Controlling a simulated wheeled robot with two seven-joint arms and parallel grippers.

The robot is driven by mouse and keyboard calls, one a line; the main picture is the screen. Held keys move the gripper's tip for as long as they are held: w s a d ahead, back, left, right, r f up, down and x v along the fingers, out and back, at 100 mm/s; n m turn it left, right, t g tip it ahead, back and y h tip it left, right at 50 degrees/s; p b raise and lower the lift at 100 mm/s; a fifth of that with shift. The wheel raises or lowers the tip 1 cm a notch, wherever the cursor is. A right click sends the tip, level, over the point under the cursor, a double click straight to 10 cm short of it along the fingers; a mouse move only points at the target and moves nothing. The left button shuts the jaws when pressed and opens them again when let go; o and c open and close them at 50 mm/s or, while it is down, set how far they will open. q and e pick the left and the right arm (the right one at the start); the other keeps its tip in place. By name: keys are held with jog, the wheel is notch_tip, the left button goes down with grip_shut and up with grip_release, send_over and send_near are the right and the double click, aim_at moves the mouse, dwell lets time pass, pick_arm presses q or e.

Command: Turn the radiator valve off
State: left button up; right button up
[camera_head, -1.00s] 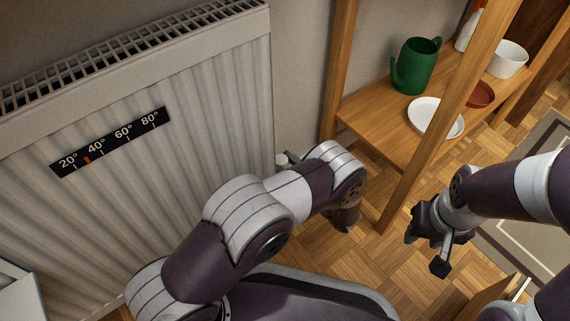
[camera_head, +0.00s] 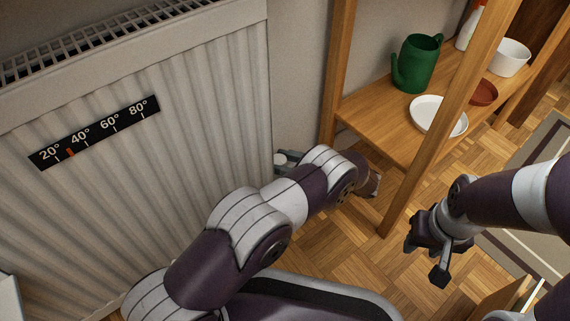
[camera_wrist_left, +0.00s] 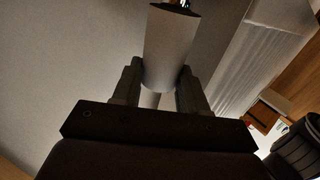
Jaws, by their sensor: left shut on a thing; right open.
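The white radiator (camera_head: 170,130) fills the left of the head view, with a black temperature strip (camera_head: 100,130) on its front and a red mark near 40°. The radiator valve (camera_head: 280,160) is a small pale knob at the radiator's right edge, low by the wall. In the left wrist view the valve's pale cylindrical head (camera_wrist_left: 169,50) stands between the fingers of my left gripper (camera_wrist_left: 160,90), which is shut on it. In the head view my left gripper (camera_head: 287,160) is mostly hidden behind my arm. My right gripper (camera_head: 425,258) is open and empty above the floor.
A wooden shelf (camera_head: 375,118) right of the radiator holds a green watering can (camera_head: 416,64), a white plate (camera_head: 437,114), a reddish-brown dish (camera_head: 483,93) and a white bowl (camera_head: 511,57). Its post (camera_head: 396,205) stands close to my left arm. Parquet floor (camera_head: 335,245) is open between the arms.

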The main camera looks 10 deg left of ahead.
dwell(0.3)
pick_arm(q)
jog(key=o, duration=0.8)
